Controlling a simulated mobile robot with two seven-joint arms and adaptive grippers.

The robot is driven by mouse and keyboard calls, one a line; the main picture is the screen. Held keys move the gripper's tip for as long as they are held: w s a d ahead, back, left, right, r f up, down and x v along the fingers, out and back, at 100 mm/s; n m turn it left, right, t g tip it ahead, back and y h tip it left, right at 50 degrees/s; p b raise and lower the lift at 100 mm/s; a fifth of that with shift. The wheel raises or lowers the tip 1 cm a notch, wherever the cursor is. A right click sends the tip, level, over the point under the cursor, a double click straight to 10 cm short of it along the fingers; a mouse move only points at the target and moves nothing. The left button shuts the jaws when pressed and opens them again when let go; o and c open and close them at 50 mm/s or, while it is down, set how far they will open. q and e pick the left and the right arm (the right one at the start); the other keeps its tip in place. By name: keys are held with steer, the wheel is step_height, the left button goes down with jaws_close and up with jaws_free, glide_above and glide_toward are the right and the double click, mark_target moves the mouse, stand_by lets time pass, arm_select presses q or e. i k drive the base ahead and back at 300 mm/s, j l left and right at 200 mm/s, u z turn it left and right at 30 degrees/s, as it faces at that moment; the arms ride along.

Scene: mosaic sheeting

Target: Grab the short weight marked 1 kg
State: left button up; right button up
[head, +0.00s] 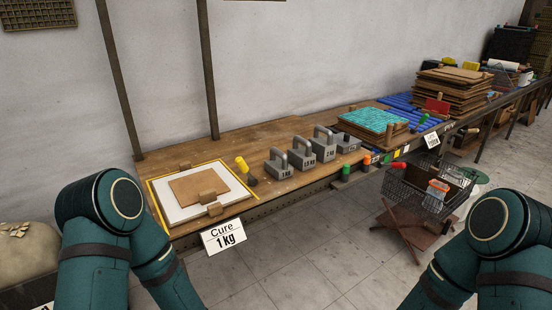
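Several grey metal weights with handles stand in a row on the wooden bench. The leftmost weight (279,171) is small with an arched handle, and a second weight (302,157) stands right of it. A third weight (324,151) has a tall handle. The rightmost weight (347,144) is low with a flatter, darker top. Each has a dark mark on its front, too small to read surely, so I cannot tell which is 1 kg. My teal arms show at the lower left and lower right, away from the weights. Neither gripper is in view.
A yellow-outlined area with a white board (171,210) and a "Cure 1 kg" card (223,236) is at the bench's left. A yellow-handled tool (243,166) lies between it and the weights. A turquoise mosaic sheet (374,119) is to the right. A wire basket (420,197) stands before the bench.

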mark_target(278, 167)
steer(key=i+l+u, duration=0.2)
steer(key=i+l, duration=0.3)
steer(key=i+l+u, duration=0.2)
steer(key=i+l, duration=0.35)
steer(key=i+l+u, duration=0.2)
steer(key=i+l, duration=0.25)
steer(key=l, duration=0.2)
